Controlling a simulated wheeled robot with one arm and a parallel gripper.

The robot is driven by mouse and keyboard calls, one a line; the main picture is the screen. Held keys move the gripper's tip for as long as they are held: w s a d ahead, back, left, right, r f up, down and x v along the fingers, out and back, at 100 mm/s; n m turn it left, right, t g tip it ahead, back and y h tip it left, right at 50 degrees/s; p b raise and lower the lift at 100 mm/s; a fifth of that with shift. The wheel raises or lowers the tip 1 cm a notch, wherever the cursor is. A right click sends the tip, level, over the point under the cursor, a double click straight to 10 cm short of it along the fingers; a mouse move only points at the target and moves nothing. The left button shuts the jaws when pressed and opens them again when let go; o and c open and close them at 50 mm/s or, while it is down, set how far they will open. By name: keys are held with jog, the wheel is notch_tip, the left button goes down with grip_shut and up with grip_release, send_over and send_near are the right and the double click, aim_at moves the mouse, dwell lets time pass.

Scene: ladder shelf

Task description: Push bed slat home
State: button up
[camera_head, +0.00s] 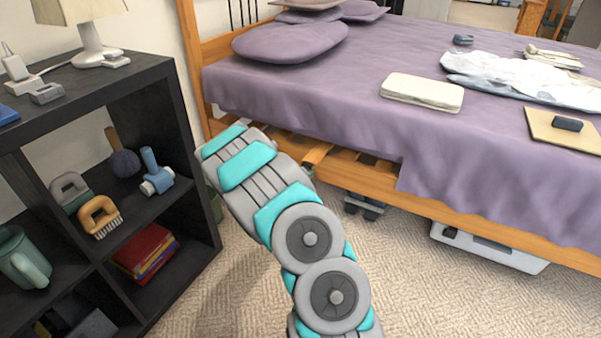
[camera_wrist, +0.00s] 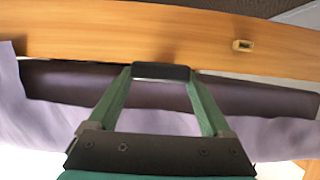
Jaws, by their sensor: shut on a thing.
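A short length of bed slat (camera_head: 318,153) shows at the near side of the bed, between my arm and the side rail (camera_head: 450,208). Its far part is hidden under the purple cover. My gripper (camera_wrist: 160,72) points at the wooden rail, which crosses the top of the wrist view (camera_wrist: 100,30). Its green fingers close on a dark piece (camera_wrist: 160,71) just below the rail's edge. I cannot tell whether this piece is the slat's end. In the head view my arm hides most of the gripper.
A purple cover (camera_head: 470,160) drapes over the rail on the right. A black shelf (camera_head: 200,165) with brushes, books and a mug stands close at left. A white box (camera_head: 490,248) and a dark wheeled thing (camera_head: 363,208) are under the bed. Carpet is clear in front.

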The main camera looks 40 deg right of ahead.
aim_at(311, 159)
jog(key=shift+w+d+p, duration=0.45)
jog(key=shift+d+p, duration=0.05)
jog(key=shift+d, duration=0.5)
jog(key=shift+w+d+p, duration=0.45)
jog(key=shift+d, duration=0.55)
jog(key=shift+w+d+p, duration=0.45)
jog(key=shift+d+p, duration=0.05)
jog(key=shift+d, duration=0.5)
jog(key=o, duration=1.3)
jog(key=shift+a, duration=0.1)
jog(key=shift+p+v, duration=0.8)
jog(key=shift+v, duration=6.05)
